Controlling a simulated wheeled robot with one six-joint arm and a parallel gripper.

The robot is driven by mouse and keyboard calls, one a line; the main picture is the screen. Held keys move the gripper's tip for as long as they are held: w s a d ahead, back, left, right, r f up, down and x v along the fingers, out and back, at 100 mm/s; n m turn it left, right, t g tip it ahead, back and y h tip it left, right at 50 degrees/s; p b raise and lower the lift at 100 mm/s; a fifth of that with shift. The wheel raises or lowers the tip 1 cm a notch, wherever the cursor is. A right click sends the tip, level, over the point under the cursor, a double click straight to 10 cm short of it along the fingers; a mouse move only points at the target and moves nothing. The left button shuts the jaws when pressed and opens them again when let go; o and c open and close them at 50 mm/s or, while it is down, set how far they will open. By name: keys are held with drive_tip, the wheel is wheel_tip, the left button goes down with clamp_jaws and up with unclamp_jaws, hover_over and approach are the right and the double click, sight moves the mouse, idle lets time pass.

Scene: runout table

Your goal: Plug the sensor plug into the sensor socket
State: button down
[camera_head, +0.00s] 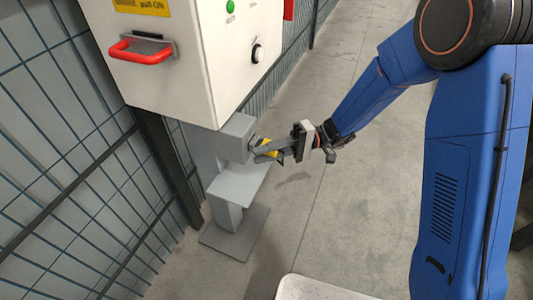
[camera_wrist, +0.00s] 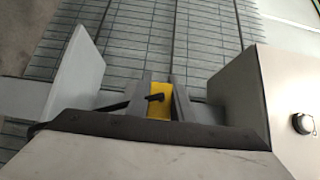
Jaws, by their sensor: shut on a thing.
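The sensor plug (camera_head: 265,150) is a small yellow piece with dark parts. My gripper (camera_head: 273,152) is shut on it, level with the front of a grey box (camera_head: 236,137) on a post below the cabinet. The sensor socket seems to be on that box's right face; the plug and fingers cover most of it. The plug's front end is at or very near that face; I cannot tell whether it is inside. In the wrist view the yellow plug (camera_wrist: 161,88) sits between two grey fingers (camera_wrist: 160,98), with a short dark piece across it.
A grey shelf (camera_head: 238,185) juts out just below the plug. A white cabinet (camera_head: 190,60) with a red handle (camera_head: 141,51) and black knob (camera_head: 257,53) hangs above. Wire fence (camera_head: 65,130) stands at left. Floor to the right is open. A pale surface (camera_head: 310,288) shows at bottom.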

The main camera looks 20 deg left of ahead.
drive_tip(key=shift+a, duration=0.65)
drive_tip(key=c, duration=1.5)
unclamp_jaws()
drive_tip(key=shift+a, duration=0.1)
drive_tip(key=shift+w, duration=0.1)
drive_tip(key=v, duration=1.7)
drive_tip(key=shift+w, duration=0.15)
